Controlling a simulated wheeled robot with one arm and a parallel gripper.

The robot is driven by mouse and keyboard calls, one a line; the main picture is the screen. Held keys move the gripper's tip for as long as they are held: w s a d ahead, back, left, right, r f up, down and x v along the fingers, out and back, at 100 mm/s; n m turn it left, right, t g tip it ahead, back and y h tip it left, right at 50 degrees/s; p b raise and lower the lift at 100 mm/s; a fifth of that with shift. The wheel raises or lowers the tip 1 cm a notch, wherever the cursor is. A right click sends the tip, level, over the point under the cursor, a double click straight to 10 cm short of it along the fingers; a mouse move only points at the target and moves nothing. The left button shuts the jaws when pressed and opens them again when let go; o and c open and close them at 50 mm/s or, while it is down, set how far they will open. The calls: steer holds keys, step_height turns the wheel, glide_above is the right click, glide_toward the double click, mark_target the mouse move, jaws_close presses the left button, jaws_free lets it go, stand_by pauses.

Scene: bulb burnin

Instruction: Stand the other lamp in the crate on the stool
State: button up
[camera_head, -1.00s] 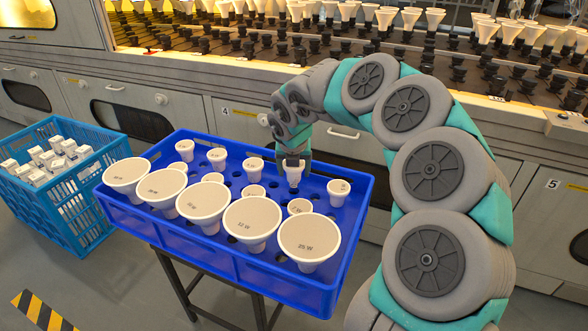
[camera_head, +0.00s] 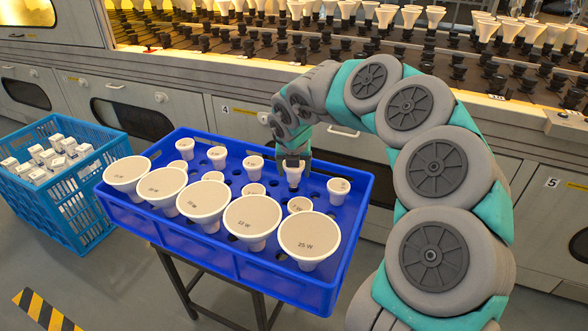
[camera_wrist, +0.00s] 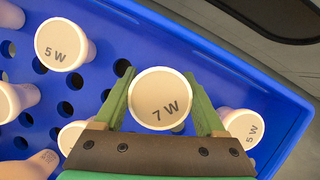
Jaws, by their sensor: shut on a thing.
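My gripper (camera_head: 293,158) is at the back right part of the blue crate (camera_head: 185,240) on the stool (camera_head: 180,285). It is shut on a white lamp (camera_head: 293,178), which looks upright over the crate's perforated floor. Whether its base is in a hole is hidden. In the wrist view, the held lamp (camera_wrist: 160,92) shows a round face marked 7 W between the green fingers of my gripper (camera_wrist: 162,100). Large white lamps, one a 25 W lamp (camera_head: 309,235), fill the front row. Smaller lamps stand behind, such as a 5 W lamp (camera_wrist: 62,45).
A small lamp (camera_head: 338,187) stands just right of the held one, and it is close to my right finger in the wrist view (camera_wrist: 243,126). A light blue crate (camera_head: 75,215) with white boxes stands at left. A lit rack (camera_head: 340,40) of lamps and sockets runs behind.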

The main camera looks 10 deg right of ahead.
mark_target(294, 178)
steer(key=shift+f+b, duration=0.55)
steer(key=shift+f, duration=1)
steer(key=o, duration=1.3)
steer(key=shift+o, duration=0.2)
steer(key=shift+r, duration=0.1)
steer(key=shift+v, duration=3.8)
steer(key=shift+s+a, duration=0.1)
